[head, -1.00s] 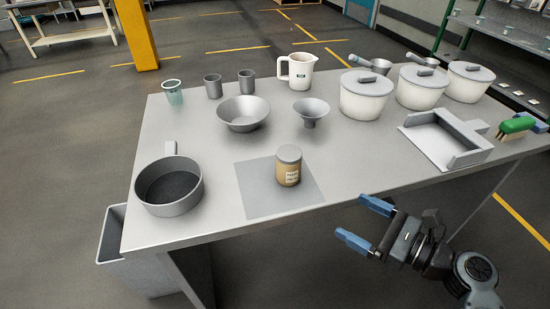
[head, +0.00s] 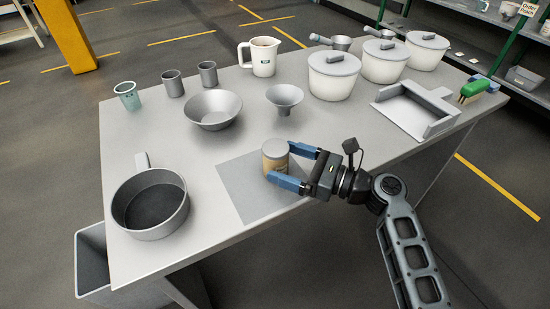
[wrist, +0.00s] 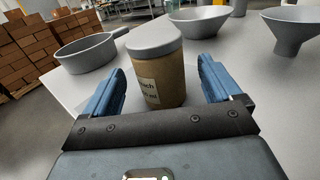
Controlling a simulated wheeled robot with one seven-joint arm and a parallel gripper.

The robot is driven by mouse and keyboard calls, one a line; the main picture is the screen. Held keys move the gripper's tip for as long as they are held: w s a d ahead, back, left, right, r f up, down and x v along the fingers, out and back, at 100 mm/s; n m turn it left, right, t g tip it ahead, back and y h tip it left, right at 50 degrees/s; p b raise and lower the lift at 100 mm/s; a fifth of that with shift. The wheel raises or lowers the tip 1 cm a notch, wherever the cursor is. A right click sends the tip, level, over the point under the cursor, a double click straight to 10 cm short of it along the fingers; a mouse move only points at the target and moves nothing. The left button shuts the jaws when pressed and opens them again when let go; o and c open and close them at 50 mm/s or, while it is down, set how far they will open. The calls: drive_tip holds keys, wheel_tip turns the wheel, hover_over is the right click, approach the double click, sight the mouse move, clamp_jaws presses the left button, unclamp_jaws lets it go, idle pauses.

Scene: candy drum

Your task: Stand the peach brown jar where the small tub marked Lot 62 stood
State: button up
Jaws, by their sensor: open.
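The peach brown jar (head: 275,157) has a grey lid and a pale label. It stands upright on a grey square mat (head: 240,184) near the table's front edge. In the wrist view the jar (wrist: 162,82) stands between my two blue fingers, with a gap visible on each side. My gripper (head: 291,167) is open around the jar, reaching in from the right. The label shows only partly in the wrist view, ending in "ach". No small tub marked Lot 62 can be made out in these frames.
A grey pan (head: 150,203) stands left of the mat. A bowl (head: 214,109), a funnel (head: 284,97) and a white jug (head: 262,56) stand behind it. Lidded white pots (head: 333,75) and a dustpan (head: 418,112) are at right. Bare tabletop lies between mat and dustpan.

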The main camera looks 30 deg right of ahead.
sight(268, 156)
drive_tip(key=x, duration=0.5)
drive_tip(key=shift+p, duration=0.35)
drive_tip(key=c, duration=1.3)
